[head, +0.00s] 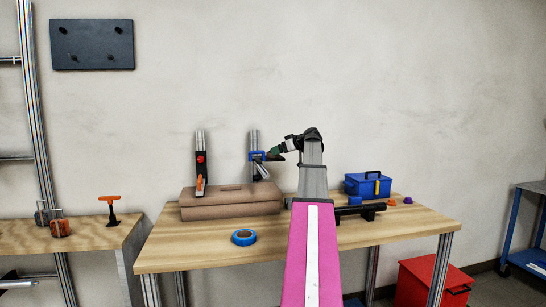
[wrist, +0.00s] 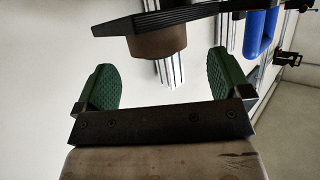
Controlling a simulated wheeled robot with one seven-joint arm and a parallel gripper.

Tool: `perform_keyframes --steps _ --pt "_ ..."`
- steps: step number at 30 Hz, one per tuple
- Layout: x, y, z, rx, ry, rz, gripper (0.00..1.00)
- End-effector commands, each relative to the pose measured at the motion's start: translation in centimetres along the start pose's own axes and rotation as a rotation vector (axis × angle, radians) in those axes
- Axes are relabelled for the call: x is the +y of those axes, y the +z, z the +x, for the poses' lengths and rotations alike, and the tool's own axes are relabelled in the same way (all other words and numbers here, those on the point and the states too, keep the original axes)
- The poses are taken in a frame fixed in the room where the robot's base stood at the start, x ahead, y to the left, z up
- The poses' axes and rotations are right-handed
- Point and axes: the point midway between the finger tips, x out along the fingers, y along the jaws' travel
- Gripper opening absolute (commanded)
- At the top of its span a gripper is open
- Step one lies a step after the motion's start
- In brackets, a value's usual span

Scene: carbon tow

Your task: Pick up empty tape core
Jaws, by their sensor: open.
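A short brown cylinder (wrist: 157,42) shows in the wrist view, against a flat black plate. It looks like a cardboard tape core, but I cannot be sure. My gripper (wrist: 167,78) has its two green fingers wide apart, with nothing between them. The cylinder is beyond the fingertips, and no contact shows. In the head view, my gripper (head: 275,153) is small, raised above the table beside an upright metal post (head: 254,140). A blue ring (head: 243,238), like a tape roll, lies flat near the table's front edge, well below and left of my gripper.
A blue holder (wrist: 262,32) is close right of the fingers in the wrist view. The table's front left is mostly clear.

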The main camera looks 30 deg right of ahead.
Motion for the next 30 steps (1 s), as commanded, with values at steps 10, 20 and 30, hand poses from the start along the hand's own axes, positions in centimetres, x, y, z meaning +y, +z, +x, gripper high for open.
perform_keyframes --steps 10,20,30 --pt "0.3 -0.3 4.4 -0.001 0.001 0.0 0.96" --pt "0.2 -0.3 4.6 0.0 0.001 0.0 0.7" --pt "0.2 -0.3 4.6 0.0 0.001 0.0 0.43"
